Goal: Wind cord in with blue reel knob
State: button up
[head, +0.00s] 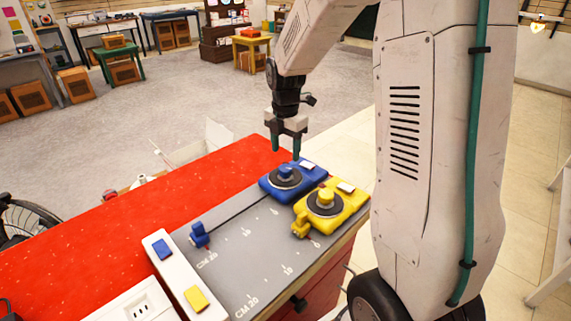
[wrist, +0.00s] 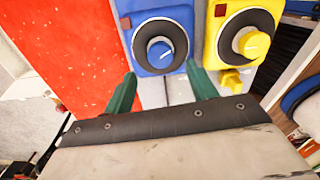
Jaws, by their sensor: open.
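The blue reel (head: 292,183) sits at the far end of a grey marked board (head: 243,250). It has a dark disc with a blue round knob (wrist: 160,53) in its middle; a white line marks the knob. A dark cord (head: 240,208) runs from the reel across the board to a small blue end piece (head: 199,235) at the near left. My gripper (head: 286,152) is open and empty, pointing down just above and behind the blue reel. In the wrist view its green fingers (wrist: 161,72) stand apart, near the knob's near side. I see no contact with the knob.
A yellow reel (head: 330,205) with a yellow knob and end piece stands close to the right of the blue one. A white panel with blue (head: 162,249) and yellow (head: 196,298) blocks lies at the board's near-left edge. The red bench top (head: 130,225) is largely clear.

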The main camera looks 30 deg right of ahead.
aim_at(286, 168)
notch_tip(286, 168, down, 6)
jog(key=shift+r, duration=0.15)
jog(key=c, duration=1)
